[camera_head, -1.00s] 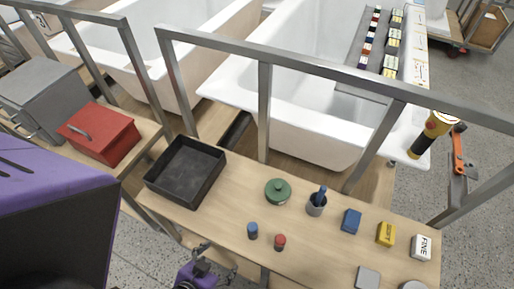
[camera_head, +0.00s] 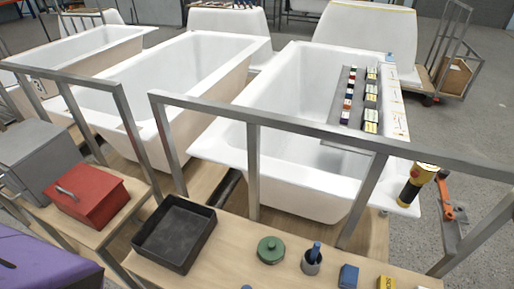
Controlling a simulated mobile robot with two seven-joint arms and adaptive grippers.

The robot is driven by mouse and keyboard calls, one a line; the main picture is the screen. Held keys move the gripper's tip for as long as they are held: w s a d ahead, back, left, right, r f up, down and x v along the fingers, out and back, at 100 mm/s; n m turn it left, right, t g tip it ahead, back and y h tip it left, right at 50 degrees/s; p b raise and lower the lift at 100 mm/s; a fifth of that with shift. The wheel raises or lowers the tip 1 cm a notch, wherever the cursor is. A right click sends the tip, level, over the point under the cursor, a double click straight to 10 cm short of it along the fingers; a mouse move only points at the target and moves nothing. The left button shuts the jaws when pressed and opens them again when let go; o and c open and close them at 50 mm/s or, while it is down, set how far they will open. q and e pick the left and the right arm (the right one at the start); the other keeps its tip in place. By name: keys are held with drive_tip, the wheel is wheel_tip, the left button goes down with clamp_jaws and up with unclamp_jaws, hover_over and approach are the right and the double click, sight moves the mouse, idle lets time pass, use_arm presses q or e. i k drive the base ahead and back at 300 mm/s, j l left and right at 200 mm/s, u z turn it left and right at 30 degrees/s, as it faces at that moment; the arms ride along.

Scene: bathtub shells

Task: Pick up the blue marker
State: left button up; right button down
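No thing in view is clearly a marker. A blue stick-like thing (camera_head: 316,248) stands upright in a small grey cup (camera_head: 311,265) on the wooden bench. The top of a small blue cylinder (camera_head: 247,287) just shows at the bottom edge. A blue block (camera_head: 348,276) lies right of the cup. Small coloured pieces (camera_head: 348,95), some blue, sit in a row on a grey board across the right tub, too small to tell apart. Neither of my grippers is in view.
A black tray (camera_head: 157,262), a green lidded pot (camera_head: 270,250) and a yellow block (camera_head: 385,284) are on the bench (camera_head: 225,262). A red box (camera_head: 88,203) stands left. Metal rails (camera_head: 300,128) stand between bench and white tubs (camera_head: 270,180). A yellow-black torch (camera_head: 416,184) is at right.

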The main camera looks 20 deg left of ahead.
sight(317, 245)
drive_tip(key=k, duration=0.55)
drive_tip(key=k+j+u, duration=0.1)
drive_tip(key=k+j, duration=0.25)
drive_tip(key=j, duration=0.25)
drive_tip(key=k+j+u, duration=0.15)
drive_tip(key=j, duration=0.15)
drive_tip(key=k+j+u, duration=0.1)
drive_tip(key=j, duration=0.2)
drive_tip(key=k+j, duration=0.2)
drive_tip(key=j, duration=0.15)
drive_tip(key=u, duration=0.05)
